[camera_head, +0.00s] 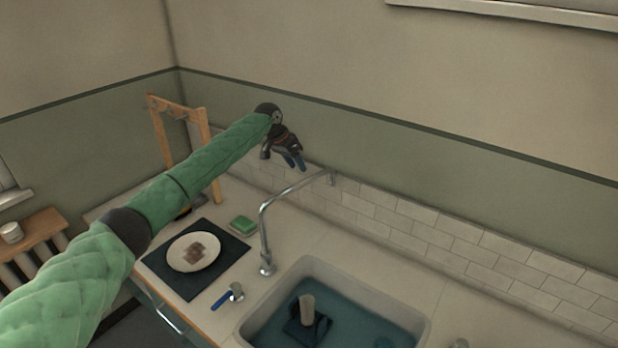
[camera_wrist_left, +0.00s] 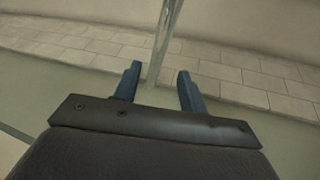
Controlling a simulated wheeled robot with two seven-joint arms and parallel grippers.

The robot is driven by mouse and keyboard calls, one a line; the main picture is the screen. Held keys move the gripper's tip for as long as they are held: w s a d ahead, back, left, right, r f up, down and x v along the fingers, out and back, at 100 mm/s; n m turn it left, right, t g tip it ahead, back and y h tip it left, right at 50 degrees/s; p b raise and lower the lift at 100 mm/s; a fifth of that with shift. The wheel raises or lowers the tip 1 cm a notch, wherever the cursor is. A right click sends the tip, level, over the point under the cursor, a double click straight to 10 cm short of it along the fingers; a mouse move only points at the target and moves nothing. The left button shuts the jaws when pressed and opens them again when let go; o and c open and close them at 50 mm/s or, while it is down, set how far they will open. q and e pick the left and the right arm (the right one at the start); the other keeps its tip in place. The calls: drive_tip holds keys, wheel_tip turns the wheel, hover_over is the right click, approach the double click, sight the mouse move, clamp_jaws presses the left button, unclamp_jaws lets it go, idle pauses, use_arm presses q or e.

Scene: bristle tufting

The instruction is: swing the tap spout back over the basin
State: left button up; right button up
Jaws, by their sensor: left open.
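The tap (camera_head: 263,235) is a chrome pipe rising from the counter at the basin's left back corner. Its spout (camera_head: 300,188) points back toward the tiled wall, away from over the basin (camera_head: 428,332). My left gripper (camera_head: 293,161) is open and empty, above and behind the spout near the wall. In the left wrist view, my left gripper (camera_wrist_left: 157,78) has its two blue fingers apart, with the chrome spout (camera_wrist_left: 163,40) showing beyond and between them. I cannot tell any contact. My right gripper is not in view.
The basin holds water and a dark object with a pale cylinder (camera_head: 307,308). A plate (camera_head: 184,253) rests on a dark mat (camera_head: 221,266). A green sponge (camera_head: 243,224) and a wooden rack (camera_head: 205,135) are near the wall.

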use_arm(q)
drive_tip(key=b+x, duration=0.1)
drive_tip(key=x, duration=0.1)
drive_tip(key=b+x, duration=0.1)
drive_tip(key=x, duration=0.2)
drive_tip(key=shift+w+d, duration=0.1)
drive_tip(key=shift+d, duration=0.25)
drive_tip(key=shift+w+d+f+b, duration=0.1)
drive_tip(key=shift+d+f+b, duration=0.25)
drive_tip(key=shift+f, duration=0.15)
drive_tip(key=shift+a+f, duration=0.25)
drive_tip(key=shift+d, duration=0.25)
drive_tip(key=shift+a, duration=0.15)
drive_tip(key=c, duration=0.7)
clamp_jaws()
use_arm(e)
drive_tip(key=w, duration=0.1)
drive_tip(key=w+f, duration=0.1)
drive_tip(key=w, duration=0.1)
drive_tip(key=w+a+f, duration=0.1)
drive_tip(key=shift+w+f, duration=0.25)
